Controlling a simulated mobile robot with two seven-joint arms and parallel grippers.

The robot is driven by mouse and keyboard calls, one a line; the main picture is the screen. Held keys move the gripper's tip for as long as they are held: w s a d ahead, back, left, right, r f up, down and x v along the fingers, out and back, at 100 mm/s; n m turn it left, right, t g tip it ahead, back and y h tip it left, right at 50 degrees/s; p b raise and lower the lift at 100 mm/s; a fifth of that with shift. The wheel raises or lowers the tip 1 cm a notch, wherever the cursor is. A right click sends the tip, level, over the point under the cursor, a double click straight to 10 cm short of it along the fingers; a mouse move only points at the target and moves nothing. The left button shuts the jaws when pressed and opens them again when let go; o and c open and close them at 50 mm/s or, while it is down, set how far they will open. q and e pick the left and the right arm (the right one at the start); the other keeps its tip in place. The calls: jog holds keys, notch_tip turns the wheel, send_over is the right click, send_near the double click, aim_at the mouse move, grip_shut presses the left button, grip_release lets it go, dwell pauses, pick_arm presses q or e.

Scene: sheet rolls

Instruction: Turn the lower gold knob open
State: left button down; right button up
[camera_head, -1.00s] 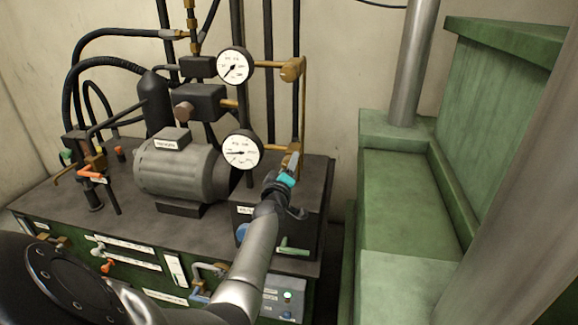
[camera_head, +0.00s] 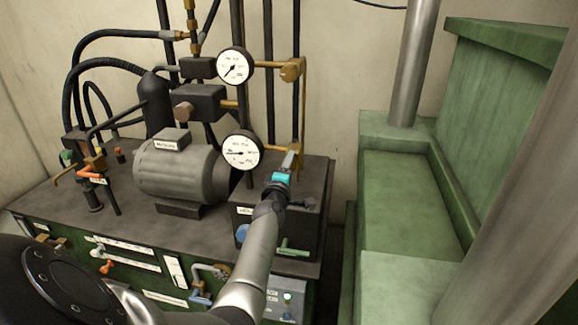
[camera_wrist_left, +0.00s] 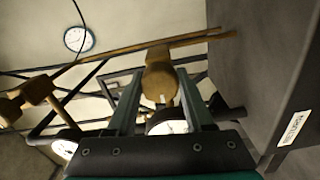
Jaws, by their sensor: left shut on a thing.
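The lower gold knob (camera_wrist_left: 160,75) sits between the two finger ends of my left gripper in the left wrist view, and the gripper is shut on it. In the head view my left gripper (camera_head: 290,161) reaches the bottom of the gold pipe (camera_head: 302,112), just right of the lower gauge (camera_head: 241,150). The fingers largely hide the lower knob there. The upper gold knob (camera_head: 291,69) is at the top of that pipe, right of the upper gauge (camera_head: 235,66). My right gripper is not in view.
A grey motor (camera_head: 176,168) stands on the dark bench top (camera_head: 60,195) left of my arm. Black hoses and valves crowd the back left. A green machine (camera_head: 405,200) and a grey post (camera_head: 413,65) stand to the right.

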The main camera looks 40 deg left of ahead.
pick_arm(q)
jog(key=shift+c, duration=1.4)
grip_release()
jog(key=p+v, duration=0.1)
jog(key=v, duration=1.4)
jog(key=shift+p, duration=0.4)
jog(key=shift+s+d, duration=0.1)
